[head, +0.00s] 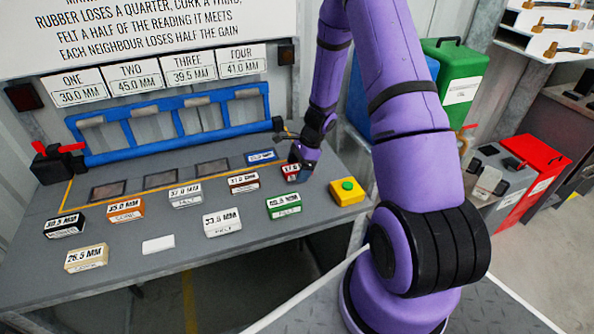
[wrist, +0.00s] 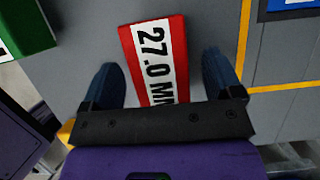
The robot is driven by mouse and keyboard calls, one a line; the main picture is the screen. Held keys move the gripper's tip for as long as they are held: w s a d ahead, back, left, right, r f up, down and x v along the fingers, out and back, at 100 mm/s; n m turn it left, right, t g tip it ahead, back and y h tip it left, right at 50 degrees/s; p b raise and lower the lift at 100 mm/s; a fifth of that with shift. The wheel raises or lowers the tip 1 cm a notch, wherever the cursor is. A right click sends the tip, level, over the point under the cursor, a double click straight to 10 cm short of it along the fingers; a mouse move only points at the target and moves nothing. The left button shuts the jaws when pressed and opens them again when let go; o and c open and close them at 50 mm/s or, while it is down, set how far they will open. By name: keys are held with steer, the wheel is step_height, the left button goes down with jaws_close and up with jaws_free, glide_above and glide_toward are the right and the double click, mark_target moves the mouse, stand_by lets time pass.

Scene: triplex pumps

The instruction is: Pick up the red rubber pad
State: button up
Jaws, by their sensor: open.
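The red rubber pad (wrist: 128,48) has a white label reading 27.0 MM. In the wrist view it lies on the grey bench between the two dark blue fingers of my gripper (wrist: 162,72), its lower end hidden behind the dark gripper bar. The gripper is open, with a gap on each side of the pad. In the head view the red pad (head: 290,173) shows at the right of the bench, partly hidden by my gripper (head: 303,168), which is just over it. I cannot tell the exact height of the fingers.
A green pad (head: 284,206) and a brown-red pad (head: 243,183) lie close by. A yellow box with a green button (head: 347,190) is to the right. A blue rack (head: 170,125) stands behind, and several other labelled pads lie to the left.

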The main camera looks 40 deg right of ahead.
steer(key=c, duration=1.1)
steer(key=shift+r, duration=0.1)
